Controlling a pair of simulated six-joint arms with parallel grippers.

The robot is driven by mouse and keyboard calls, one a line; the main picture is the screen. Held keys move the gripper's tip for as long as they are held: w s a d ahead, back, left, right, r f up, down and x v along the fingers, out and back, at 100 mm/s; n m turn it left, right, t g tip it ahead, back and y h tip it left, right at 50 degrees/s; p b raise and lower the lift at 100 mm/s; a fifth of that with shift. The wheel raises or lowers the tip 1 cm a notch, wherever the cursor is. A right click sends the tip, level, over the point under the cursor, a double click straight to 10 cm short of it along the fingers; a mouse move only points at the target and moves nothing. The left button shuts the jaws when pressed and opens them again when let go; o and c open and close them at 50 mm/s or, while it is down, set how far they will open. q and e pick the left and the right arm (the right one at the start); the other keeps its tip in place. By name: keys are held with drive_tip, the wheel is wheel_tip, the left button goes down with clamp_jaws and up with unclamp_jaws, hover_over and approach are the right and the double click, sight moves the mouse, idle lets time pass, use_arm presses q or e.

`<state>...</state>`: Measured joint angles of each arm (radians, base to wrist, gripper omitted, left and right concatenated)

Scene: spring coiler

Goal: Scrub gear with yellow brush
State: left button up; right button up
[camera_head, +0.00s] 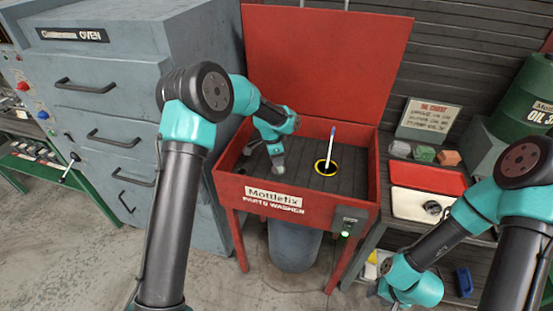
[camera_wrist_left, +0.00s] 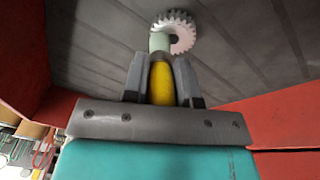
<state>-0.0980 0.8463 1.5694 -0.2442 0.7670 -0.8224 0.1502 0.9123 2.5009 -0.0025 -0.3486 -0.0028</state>
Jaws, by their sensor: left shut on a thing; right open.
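My left gripper (camera_head: 277,165) is low inside the red parts washer (camera_head: 290,187), over its dark slatted floor. In the left wrist view my left gripper (camera_wrist_left: 160,75) is shut on the yellow handle of the brush (camera_wrist_left: 161,84). A pale green part of the brush (camera_wrist_left: 160,42) sticks out past the fingertips. A whitish toothed gear (camera_wrist_left: 177,31) lies just beyond the brush's far end and overlaps it; I cannot tell whether they touch. Gear and brush are not clear in the head view. My right gripper is out of sight below the bottom edge.
A white stick with a blue tip (camera_head: 332,145) stands in a yellow-rimmed round opening (camera_head: 319,167) in the washer floor. The red lid (camera_head: 325,60) is up. A red and white tray (camera_head: 410,202) stands to the right. A grey oven cabinet (camera_head: 110,90) stands on the left.

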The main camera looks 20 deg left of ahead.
use_arm(q)
drive_tip(key=shift+s+d+f, duration=0.1)
drive_tip(key=shift+d+f, duration=0.05)
drive_tip(key=shift+d, duration=0.05)
drive_tip(key=shift+d, duration=0.65)
drive_tip(key=shift+a+r, duration=0.2)
drive_tip(key=shift+a, duration=0.65)
drive_tip(key=shift+a, duration=0.8)
drive_tip(key=shift+d+f, duration=0.1)
drive_tip(key=shift+d, duration=0.05)
drive_tip(key=shift+d, duration=0.7)
